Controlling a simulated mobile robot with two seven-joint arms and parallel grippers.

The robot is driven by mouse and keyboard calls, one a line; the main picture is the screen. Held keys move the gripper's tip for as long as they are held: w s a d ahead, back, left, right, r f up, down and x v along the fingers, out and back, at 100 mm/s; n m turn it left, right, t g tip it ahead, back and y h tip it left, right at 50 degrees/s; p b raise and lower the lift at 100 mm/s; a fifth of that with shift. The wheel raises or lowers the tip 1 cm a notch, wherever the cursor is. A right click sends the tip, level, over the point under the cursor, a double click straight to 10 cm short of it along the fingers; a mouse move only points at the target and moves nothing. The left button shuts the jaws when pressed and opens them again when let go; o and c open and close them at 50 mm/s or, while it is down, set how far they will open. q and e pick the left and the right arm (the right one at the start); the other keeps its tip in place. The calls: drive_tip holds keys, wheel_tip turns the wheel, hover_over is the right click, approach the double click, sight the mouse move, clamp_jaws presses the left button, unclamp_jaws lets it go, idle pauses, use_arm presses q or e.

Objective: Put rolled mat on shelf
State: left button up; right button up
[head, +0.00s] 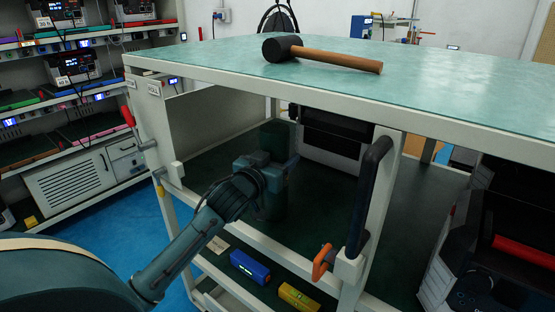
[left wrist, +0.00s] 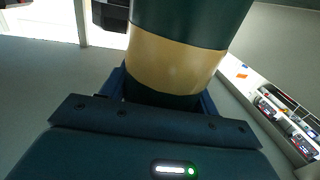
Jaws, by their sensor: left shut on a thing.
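The rolled mat is a dark green upright roll (head: 277,138), seen under the tabletop of the cart in the head view. It shows close in the left wrist view as a dark green roll with a beige band (left wrist: 175,65). My left gripper (head: 262,172) is shut around it and hides part of it. The arm reaches in through the cart's open side, over the dark green lower shelf (head: 405,255). I cannot tell whether the roll's bottom touches that shelf. My right gripper is not in view.
A mallet (head: 320,55) lies on the cart's green top (head: 450,80). A black handle (head: 369,190) and an orange clip (head: 322,262) sit on the front frame. Blue (head: 250,267) and yellow (head: 299,297) items lie on a lower tier. Equipment racks (head: 75,125) stand at left.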

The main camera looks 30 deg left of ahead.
use_arm(q)
drive_tip(key=shift+f, duration=0.1)
drive_tip(key=o, duration=1.4)
drive_tip(key=shift+f, duration=0.1)
drive_tip(key=shift+s, duration=0.35)
drive_tip(key=s, duration=1.1)
drive_tip(key=s+d+f+m+g+h, duration=0.1)
drive_tip(key=s+d+f+g+h, duration=0.1)
drive_tip(key=s+d+f, duration=0.2)
drive_tip(key=s+d+f+m+g+h, duration=0.1)
drive_tip(key=s+d+f, duration=0.4)
drive_tip(key=d+f, duration=0.6)
drive_tip(key=s+d+f+g+h, duration=0.3)
drive_tip(key=s+d+f, duration=0.2)
drive_tip(key=d+f, duration=0.3)
drive_tip(key=shift+s+d+f+m, duration=0.1)
drive_tip(key=shift+s+f+m, duration=0.1)
drive_tip(key=shift+m, duration=0.2)
